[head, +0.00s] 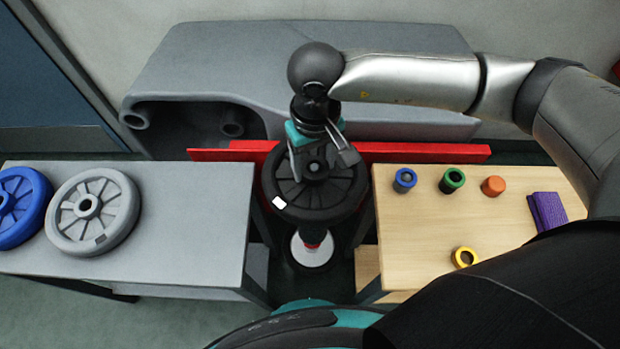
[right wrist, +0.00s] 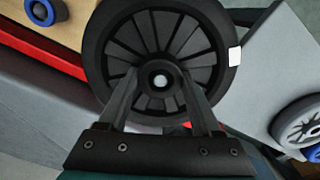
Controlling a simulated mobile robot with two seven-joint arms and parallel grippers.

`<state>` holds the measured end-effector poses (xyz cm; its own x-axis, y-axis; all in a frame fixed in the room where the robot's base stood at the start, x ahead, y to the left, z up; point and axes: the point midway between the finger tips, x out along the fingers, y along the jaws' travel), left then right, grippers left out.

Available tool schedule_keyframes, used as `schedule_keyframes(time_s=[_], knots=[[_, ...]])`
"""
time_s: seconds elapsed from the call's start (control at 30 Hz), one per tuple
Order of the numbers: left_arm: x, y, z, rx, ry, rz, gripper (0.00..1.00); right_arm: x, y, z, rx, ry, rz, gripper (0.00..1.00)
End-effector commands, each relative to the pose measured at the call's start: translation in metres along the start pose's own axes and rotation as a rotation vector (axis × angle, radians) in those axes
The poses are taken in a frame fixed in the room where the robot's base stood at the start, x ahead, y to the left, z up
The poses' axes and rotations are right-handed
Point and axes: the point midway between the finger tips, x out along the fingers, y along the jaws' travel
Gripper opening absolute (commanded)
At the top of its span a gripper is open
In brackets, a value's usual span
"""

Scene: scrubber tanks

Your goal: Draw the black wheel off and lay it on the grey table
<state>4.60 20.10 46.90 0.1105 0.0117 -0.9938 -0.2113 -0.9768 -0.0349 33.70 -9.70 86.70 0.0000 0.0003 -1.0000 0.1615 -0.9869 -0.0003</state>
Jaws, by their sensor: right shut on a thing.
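The black wheel (head: 322,205) has spokes and a white patch on its rim. It is in the gap between the two tables, in front of the red bar, and it fills the middle of the right wrist view (right wrist: 222,62). My right gripper (head: 318,163) reaches down onto it from above. In the right wrist view its fingers (right wrist: 160,82) stand on either side of the hub, shut on the wheel. The grey table (head: 190,205) is at the left. My left gripper is not in view.
A grey wheel (head: 68,238) and a blue wheel (head: 40,215) lie on the grey table's left part; its right part is bare. The wooden table (head: 410,225) holds coloured rings and a purple cloth (head: 546,211). A red bar (head: 430,152) runs behind. A white disc (head: 312,256) is below the wheel.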

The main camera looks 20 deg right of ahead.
Motion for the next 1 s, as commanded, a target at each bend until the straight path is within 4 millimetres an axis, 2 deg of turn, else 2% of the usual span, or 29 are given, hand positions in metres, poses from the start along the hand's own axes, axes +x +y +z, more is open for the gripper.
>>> schedule_keyframes(time_s=[0.6, 1.0], knots=[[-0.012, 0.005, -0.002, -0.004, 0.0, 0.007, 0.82, -0.029, 0.001, -0.001, -0.001, -0.002, 0.0, 0.0], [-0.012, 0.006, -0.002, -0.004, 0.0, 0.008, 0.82, -0.031, 0.0, -0.001, -0.001, -0.001, 0.0, 0.0]])
